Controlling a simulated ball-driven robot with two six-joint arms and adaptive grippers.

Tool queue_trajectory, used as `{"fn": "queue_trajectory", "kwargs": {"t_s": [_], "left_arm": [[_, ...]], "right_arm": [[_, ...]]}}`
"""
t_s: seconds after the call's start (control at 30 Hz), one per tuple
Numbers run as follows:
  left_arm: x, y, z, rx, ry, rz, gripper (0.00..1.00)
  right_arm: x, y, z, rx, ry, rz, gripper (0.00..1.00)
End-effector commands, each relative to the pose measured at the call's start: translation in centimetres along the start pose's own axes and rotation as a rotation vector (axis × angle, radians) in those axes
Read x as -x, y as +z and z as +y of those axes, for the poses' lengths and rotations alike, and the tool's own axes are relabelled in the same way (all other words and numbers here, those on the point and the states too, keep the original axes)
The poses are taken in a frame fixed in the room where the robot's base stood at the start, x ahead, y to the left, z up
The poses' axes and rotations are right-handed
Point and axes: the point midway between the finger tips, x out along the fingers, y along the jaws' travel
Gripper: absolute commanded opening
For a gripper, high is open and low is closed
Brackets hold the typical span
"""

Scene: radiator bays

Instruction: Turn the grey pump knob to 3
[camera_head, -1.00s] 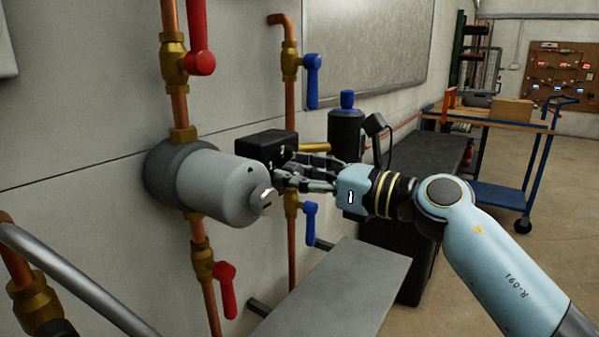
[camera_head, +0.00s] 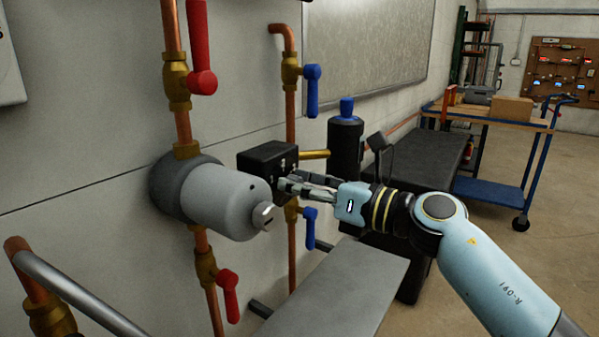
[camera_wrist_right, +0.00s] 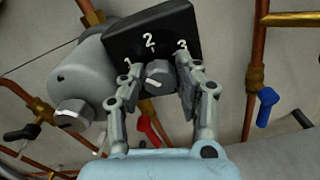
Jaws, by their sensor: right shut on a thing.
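The grey pump knob (camera_wrist_right: 158,74) sits on the front of a black box marked 1, 2 and 3 (camera_wrist_right: 150,30), which also shows in the head view (camera_head: 265,158) beside the grey pump (camera_head: 225,200). My right gripper (camera_wrist_right: 159,72) has a finger on each side of the knob and is shut on it. In the head view my right gripper (camera_head: 281,187) reaches the box face from the right, and its fingers hide the knob. I cannot tell for sure which number the knob points to. My left gripper is not in view.
Copper pipes with red valve handles (camera_head: 202,50) and blue valve handles (camera_head: 312,88) run close around the pump. A grey bench (camera_head: 345,290) lies below my right arm. A dark bottle with a blue cap (camera_head: 346,140) stands behind the gripper. Open floor lies to the right.

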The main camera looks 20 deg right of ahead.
Motion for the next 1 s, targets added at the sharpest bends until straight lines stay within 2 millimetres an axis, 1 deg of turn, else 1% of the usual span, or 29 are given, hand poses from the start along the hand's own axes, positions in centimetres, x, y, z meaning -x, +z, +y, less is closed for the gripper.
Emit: {"fn": "queue_trajectory", "kwargs": {"t_s": [0.03, 0.1, 0.6, 1.0], "left_arm": [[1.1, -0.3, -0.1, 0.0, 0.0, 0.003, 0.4], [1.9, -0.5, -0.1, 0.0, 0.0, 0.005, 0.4], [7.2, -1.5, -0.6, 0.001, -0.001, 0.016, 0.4], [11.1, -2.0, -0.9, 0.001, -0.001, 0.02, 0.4]], "right_arm": [[0.0, 0.6, 0.1, -0.044, -0.001, 0.0, 0.0], [0.0, 0.6, 0.1, -0.111, -0.001, 0.0, 0.0], [0.0, 0.4, -0.1, -0.588, -0.002, 0.0, 0.0], [0.0, 0.3, -0.2, -0.968, -0.003, -0.001, 0.0]]}}
